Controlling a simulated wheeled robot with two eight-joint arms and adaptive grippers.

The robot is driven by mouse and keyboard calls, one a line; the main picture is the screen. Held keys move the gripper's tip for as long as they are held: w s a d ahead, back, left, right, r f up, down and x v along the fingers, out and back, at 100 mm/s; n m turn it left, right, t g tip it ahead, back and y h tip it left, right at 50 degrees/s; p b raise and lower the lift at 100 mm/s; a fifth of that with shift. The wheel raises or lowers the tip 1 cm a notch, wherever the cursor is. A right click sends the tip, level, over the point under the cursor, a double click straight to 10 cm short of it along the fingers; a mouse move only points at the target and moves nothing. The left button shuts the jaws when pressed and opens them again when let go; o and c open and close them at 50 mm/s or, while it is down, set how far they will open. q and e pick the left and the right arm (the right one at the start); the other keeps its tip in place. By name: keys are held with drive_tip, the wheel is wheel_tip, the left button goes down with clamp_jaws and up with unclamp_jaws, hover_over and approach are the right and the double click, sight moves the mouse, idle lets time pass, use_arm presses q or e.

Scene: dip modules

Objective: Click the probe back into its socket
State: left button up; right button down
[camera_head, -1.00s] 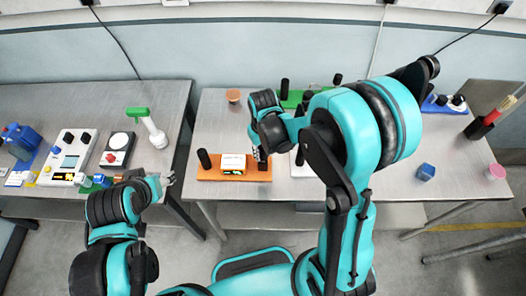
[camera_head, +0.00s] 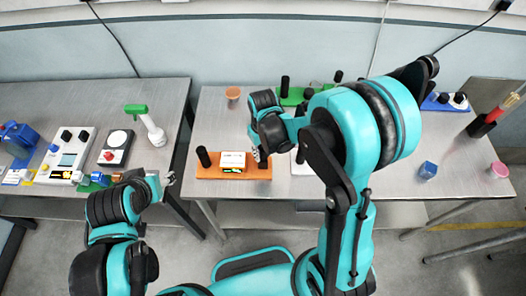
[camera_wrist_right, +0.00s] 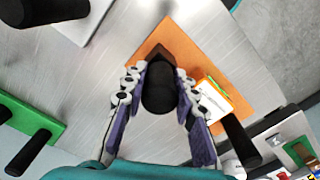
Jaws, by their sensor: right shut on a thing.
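An orange board (camera_head: 205,172) lies on the middle table and carries a white-topped module (camera_head: 233,159) and a black upright post (camera_head: 204,157) at its left end. My right gripper (camera_head: 261,155) is at the board's right end. In the right wrist view my right gripper (camera_wrist_right: 160,95) is shut on a black cylindrical probe (camera_wrist_right: 160,90), seen almost end-on above the orange board (camera_wrist_right: 185,40). The probe's lower end and any socket are hidden, so I cannot tell how far it is seated. My left gripper (camera_head: 168,179) hovers by the left table's front edge, too small to read.
A green board (camera_head: 292,98) with black posts stands behind, and a blue board (camera_head: 440,104) is at the back right. A blue block (camera_head: 427,170) and a pink cup (camera_head: 498,170) sit at right. The left table holds a scale (camera_head: 115,147) and a green-topped bottle (camera_head: 150,125).

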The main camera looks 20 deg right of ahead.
drive_tip(key=shift+f, duration=0.2)
drive_tip(key=c, duration=0.6)
unclamp_jaws()
drive_tip(key=shift+o, duration=0.2)
drive_tip(key=shift+r, duration=0.1)
drive_tip(key=shift+r+p, duration=3.2)
drive_tip(key=shift+r, duration=1.3)
drive_tip(key=s+d+f+m+t+b, duration=0.1)
drive_tip(key=s+d+t+b, duration=0.1)
drive_tip(key=s+b, duration=0.3)
drive_tip(key=s+d+f+m+t+b, duration=0.1)
drive_tip(key=s+t+b, duration=0.4)
drive_tip(key=b, duration=0.7)
drive_tip(key=shift+d+f+m, duration=0.4)
drive_tip(key=shift+d+f, duration=0.3)
drive_tip(key=shift+d, duration=0.1)
